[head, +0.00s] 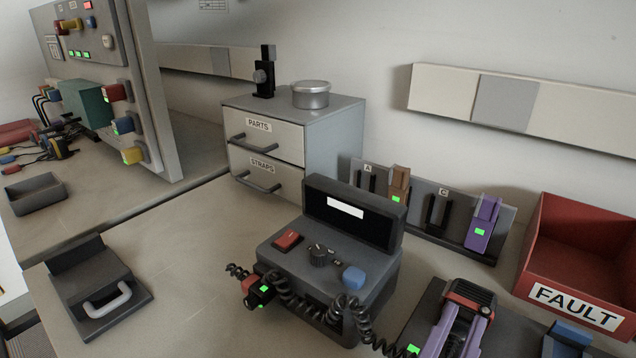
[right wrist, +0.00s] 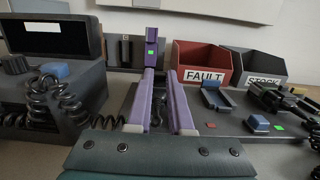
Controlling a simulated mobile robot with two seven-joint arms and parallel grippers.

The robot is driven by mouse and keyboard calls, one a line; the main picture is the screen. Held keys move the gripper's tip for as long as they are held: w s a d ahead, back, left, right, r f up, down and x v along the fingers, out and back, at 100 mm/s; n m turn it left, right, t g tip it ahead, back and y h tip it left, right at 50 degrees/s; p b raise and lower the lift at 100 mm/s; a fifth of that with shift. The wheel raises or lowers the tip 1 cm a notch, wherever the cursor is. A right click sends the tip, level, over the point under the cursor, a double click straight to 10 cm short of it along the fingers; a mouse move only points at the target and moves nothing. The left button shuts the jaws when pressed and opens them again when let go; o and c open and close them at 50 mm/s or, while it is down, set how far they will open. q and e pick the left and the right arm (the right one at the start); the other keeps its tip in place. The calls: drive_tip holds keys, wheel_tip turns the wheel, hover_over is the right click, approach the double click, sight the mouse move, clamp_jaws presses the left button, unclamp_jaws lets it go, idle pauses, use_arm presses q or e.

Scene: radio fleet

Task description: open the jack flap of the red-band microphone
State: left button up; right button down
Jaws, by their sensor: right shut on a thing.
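A dark, blocky piece with a red band (head: 470,297), which looks like the red-band microphone, is at the lower right of the head view. My right gripper (head: 462,318) has purple fingers at this piece and is shut on it. The fingers also show in the right wrist view (right wrist: 160,95), over a dark base. The held part and the jack flap cannot be made out. A smaller red-and-black piece with a green mark (head: 260,292) is at the left front of the radio (head: 350,275), beside a coiled cord (head: 300,303). My left gripper is not in view.
A rack (head: 418,222) with a brown and a purple unit (head: 484,225) stands behind. The red FAULT bin (head: 570,285) is to its right; a STOCK bin (right wrist: 254,72) shows beside it. A drawer cabinet (head: 330,140) stands behind the radio. Bare table (head: 180,235) lies left of the radio.

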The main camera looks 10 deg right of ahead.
drive_tip(key=shift+f, duration=0.2)
idle(0.4)
drive_tip(key=c, duration=0.8)
unclamp_jaws()
drive_tip(key=shift+r, duration=0.1)
wheel_tip(320, 180, up, 20)
drive_tip(key=p, duration=1.9)
drive_tip(key=shift+p, duration=0.4)
